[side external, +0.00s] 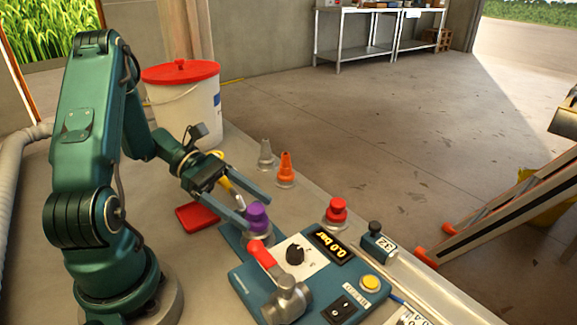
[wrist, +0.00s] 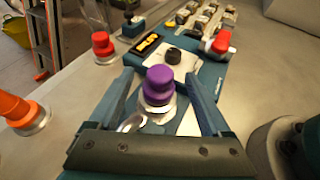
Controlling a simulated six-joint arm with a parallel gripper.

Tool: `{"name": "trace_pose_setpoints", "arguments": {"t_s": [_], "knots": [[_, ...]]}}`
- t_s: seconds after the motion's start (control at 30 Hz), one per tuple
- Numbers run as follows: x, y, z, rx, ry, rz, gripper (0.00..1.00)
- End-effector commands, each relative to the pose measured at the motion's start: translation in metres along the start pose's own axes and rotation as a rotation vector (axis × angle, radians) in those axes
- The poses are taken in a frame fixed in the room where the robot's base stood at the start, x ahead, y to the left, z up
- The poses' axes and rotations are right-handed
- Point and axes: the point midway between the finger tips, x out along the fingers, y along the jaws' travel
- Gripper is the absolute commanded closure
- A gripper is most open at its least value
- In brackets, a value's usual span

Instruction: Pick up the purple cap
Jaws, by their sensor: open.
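The purple cap (side external: 258,216) sits on a round metal base beside the teal control panel (side external: 310,265). In the wrist view the purple cap (wrist: 159,84) is upright on its silver base, in the middle of the picture. My gripper (side external: 256,203) is open, with its fingers reaching toward the cap. In the wrist view my gripper (wrist: 160,85) has one finger on each side of the cap, with visible gaps between fingers and cap. Whether the fingertips are level with the cap is hard to tell.
A red cap (side external: 337,210) and an orange cone-like cap (side external: 286,168) stand nearby, with a grey one (side external: 265,153) behind. A red-handled valve (side external: 264,254) is close in front. A red block (side external: 197,216) and white bucket (side external: 190,105) are left.

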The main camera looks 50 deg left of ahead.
Motion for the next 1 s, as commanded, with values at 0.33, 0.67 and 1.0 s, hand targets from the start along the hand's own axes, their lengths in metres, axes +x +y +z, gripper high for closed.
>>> {"name": "trace_pose_setpoints", "arguments": {"t_s": [0.33,0.67,1.0], "knots": [[0.023,-0.001,-0.010,0.001,-0.002,-0.006,0.18],[0.053,-0.001,-0.010,0.001,0.000,-0.003,0.18],[0.056,0.000,-0.010,0.001,0.001,0.000,0.22]]}}
